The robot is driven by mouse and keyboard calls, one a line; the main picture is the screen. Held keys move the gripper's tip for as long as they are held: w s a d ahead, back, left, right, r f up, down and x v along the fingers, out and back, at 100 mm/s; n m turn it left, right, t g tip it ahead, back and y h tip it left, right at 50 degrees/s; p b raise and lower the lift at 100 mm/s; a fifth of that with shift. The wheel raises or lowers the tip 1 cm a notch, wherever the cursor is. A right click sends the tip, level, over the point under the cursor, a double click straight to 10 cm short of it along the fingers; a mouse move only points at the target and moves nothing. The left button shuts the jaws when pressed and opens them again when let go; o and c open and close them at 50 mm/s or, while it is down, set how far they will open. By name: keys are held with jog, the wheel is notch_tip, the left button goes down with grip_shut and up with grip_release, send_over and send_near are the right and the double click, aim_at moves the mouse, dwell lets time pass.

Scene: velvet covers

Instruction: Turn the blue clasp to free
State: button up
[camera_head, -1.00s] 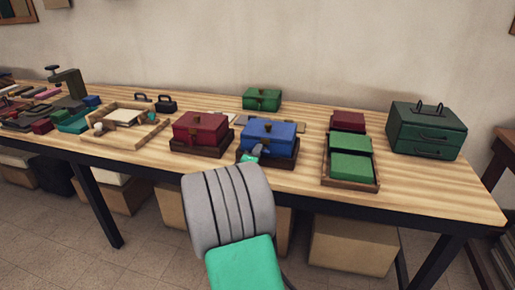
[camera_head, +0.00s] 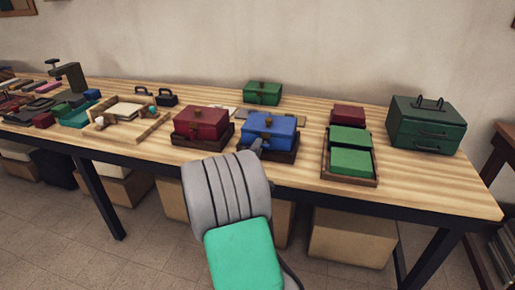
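The blue box (camera_head: 272,131) sits in a dark wooden base (camera_head: 283,155) near the front edge of the table, with brass-coloured fittings on its lid and front. Its clasp is on the front face, small and partly hidden by my gripper. My gripper (camera_head: 257,145) is at the front left of the blue box, close to the clasp. Most of it is hidden behind my grey and green arm. I cannot tell whether its fingers are open, shut or touching the clasp.
A red box (camera_head: 201,121) stands close on the left, a green box (camera_head: 262,93) behind. A tray (camera_head: 349,183) with green and red blocks is to the right, with a dark green drawer case (camera_head: 427,124) beyond. Bare wood shows at the table's right end.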

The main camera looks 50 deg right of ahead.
jog(key=o, duration=0.3)
jog(key=v, duration=0.7)
jog(key=shift+s+a, duration=0.2)
jog(key=shift+a, duration=0.15)
jog(key=shift+r, duration=0.1)
